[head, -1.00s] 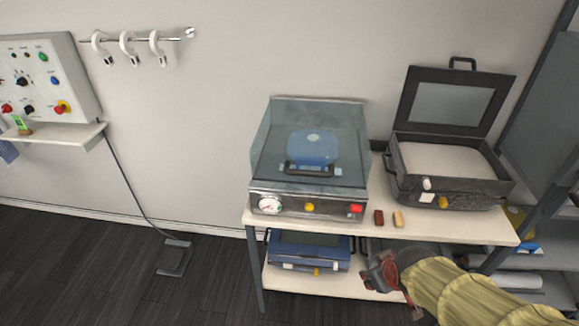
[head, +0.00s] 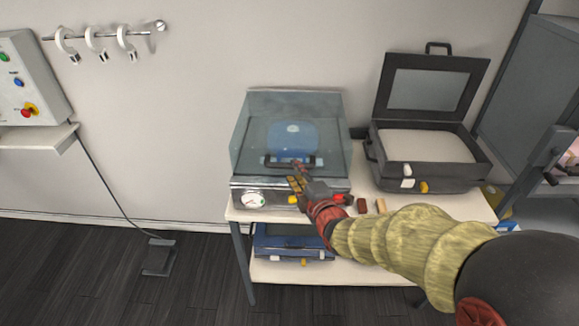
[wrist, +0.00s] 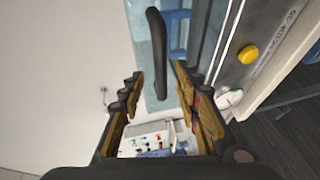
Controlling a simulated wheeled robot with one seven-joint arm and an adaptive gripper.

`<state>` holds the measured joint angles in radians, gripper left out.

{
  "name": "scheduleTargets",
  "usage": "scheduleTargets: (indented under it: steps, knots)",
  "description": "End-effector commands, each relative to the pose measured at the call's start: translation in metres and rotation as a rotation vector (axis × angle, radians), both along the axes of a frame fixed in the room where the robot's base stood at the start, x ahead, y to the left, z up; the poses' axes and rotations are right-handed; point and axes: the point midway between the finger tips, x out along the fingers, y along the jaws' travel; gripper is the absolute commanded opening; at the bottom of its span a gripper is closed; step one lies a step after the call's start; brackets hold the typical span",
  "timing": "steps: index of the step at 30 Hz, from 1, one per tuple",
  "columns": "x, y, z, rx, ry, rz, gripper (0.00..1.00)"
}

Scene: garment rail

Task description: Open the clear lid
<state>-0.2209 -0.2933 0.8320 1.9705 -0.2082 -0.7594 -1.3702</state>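The clear lid (head: 255,135) is a see-through box-shaped cover over a blue item (head: 292,137) on the metal appliance on the table. It is shut. Its dark bar handle (head: 274,160) is on the front. In the wrist view the handle (wrist: 176,40) lies just beyond and between the fingertips. My gripper (head: 298,176) is at the front of the lid, close to the handle. In the wrist view my gripper (wrist: 158,82) has its two fingers well apart with nothing held between them. Whether a finger touches the handle cannot be told.
The appliance front has a gauge (head: 249,199) and a yellow button (wrist: 248,54). An open black case (head: 428,172) stands to the right. Small brown and tan blocks (head: 381,206) lie on the table (head: 340,210). A blue case (head: 280,242) sits on the shelf below.

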Motion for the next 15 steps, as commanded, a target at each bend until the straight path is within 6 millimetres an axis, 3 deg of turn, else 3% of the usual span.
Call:
scheduleTargets:
  steps: [7,15]
  knots:
    - [0.033,0.013,-0.009,0.0,0.003,0.001,0.33]
    - [0.048,0.018,-0.011,0.0,0.002,0.0,0.33]
